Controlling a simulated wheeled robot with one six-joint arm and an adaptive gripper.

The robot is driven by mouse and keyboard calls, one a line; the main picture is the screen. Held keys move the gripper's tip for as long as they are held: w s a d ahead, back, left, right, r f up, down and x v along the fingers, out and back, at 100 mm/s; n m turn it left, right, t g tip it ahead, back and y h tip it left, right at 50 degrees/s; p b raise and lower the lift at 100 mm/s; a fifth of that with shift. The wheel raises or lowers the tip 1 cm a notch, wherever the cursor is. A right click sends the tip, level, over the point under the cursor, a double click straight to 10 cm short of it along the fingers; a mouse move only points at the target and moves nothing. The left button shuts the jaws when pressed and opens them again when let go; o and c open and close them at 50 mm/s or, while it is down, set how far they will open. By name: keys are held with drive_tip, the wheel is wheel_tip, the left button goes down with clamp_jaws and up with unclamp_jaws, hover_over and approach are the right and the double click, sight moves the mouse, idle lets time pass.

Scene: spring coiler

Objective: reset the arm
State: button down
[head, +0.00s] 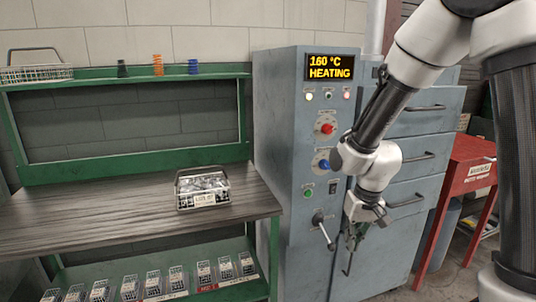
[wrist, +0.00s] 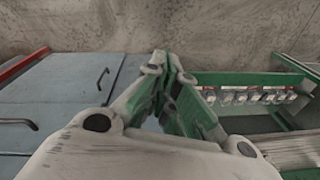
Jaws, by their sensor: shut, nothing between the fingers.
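My gripper (head: 358,236) hangs at the end of my bent arm in front of the blue-grey oven cabinet (head: 283,150), pointing down. It is near the lever handle (head: 324,232) low on the cabinet front; I cannot tell whether it touches. In the wrist view the fingers (wrist: 172,62) meet at their tips, shut and empty, with floor beyond. The display (head: 331,67) reads "160 °C HEATING".
A green workbench (head: 120,222) stands left with a basket of metal parts (head: 203,187). Several small bins (head: 152,284) line its lower shelf. Springs (head: 158,65) and a wire basket (head: 38,72) sit on the upper shelf. A red stand (head: 470,172) is at right.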

drive_tip(key=s+d+r+t, duration=0.1)
drive_tip(key=s+d+r, duration=0.5)
drive_tip(key=s+r, duration=0.2)
drive_tip(key=s+d+r+t+h, duration=0.1)
drive_tip(key=s+d+r+t, duration=0.1)
drive_tip(key=s+d+r, duration=0.5)
wheel_tip(320, 180, up, 6)
drive_tip(key=shift+s+d+f+m+t, duration=0.15)
drive_tip(key=shift+s+d+m+t, duration=0.15)
drive_tip(key=shift+s, duration=0.7)
